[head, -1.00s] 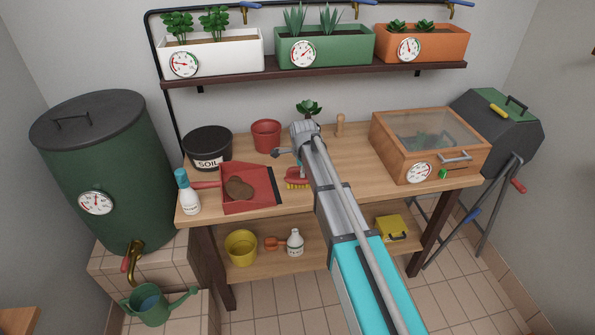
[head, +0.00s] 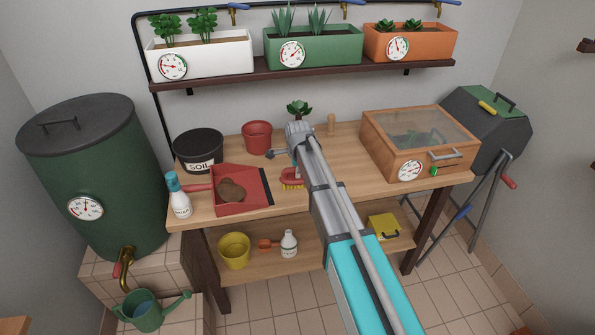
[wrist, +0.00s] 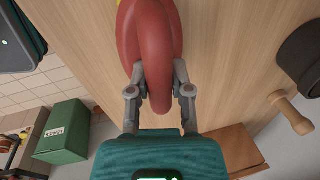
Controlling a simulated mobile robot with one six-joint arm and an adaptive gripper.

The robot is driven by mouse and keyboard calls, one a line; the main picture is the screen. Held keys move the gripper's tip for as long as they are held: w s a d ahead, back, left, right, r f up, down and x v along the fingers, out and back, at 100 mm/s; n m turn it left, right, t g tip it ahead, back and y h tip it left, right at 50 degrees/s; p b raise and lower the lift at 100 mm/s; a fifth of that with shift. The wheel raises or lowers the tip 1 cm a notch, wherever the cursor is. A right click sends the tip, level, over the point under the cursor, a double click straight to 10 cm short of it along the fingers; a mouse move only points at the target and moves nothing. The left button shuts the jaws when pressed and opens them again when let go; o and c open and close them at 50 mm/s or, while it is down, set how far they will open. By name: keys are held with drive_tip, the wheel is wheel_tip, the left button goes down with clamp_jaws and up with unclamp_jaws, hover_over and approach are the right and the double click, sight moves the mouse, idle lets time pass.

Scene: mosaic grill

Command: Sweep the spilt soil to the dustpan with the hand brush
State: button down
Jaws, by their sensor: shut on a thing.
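The hand brush, with a red body and yellow bristles, shows in the head view (head: 291,179) just right of the dustpan. In the wrist view its red handle (wrist: 150,45) lies between the fingers. My gripper (wrist: 160,85) is shut on this handle. In the head view my arm hides the gripper and part of the brush. The red dustpan (head: 240,203) lies on the bench with its dark-edged mouth facing the brush. A brown heap of soil (head: 231,190) is in the pan. I see no loose soil on the bare bench top; my arm hides part of it.
On the wooden bench (head: 345,150) stand a black soil tub (head: 198,148), a red pot (head: 257,137), a white spray bottle (head: 179,200), a wooden dibber (head: 331,124) and a glass-lidded box (head: 410,145). A plant (head: 299,108) stands behind my arm. The lower shelf holds a yellow pot (head: 234,251).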

sight(286, 170)
drive_tip(key=shift+a, duration=0.1)
drive_tip(key=shift+s+a, duration=0.25)
drive_tip(key=shift+a, duration=0.7)
drive_tip(key=shift+s+a, duration=0.25)
drive_tip(key=shift+a, duration=0.7)
drive_tip(key=shift+r, duration=0.1)
wheel_tip(286, 170, up, 6)
drive_tip(key=p, duration=0.6)
drive_tip(key=shift+r+p, duration=1.45)
drive_tip(key=shift+p, duration=0.1)
drive_tip(key=shift+s+f, duration=0.1)
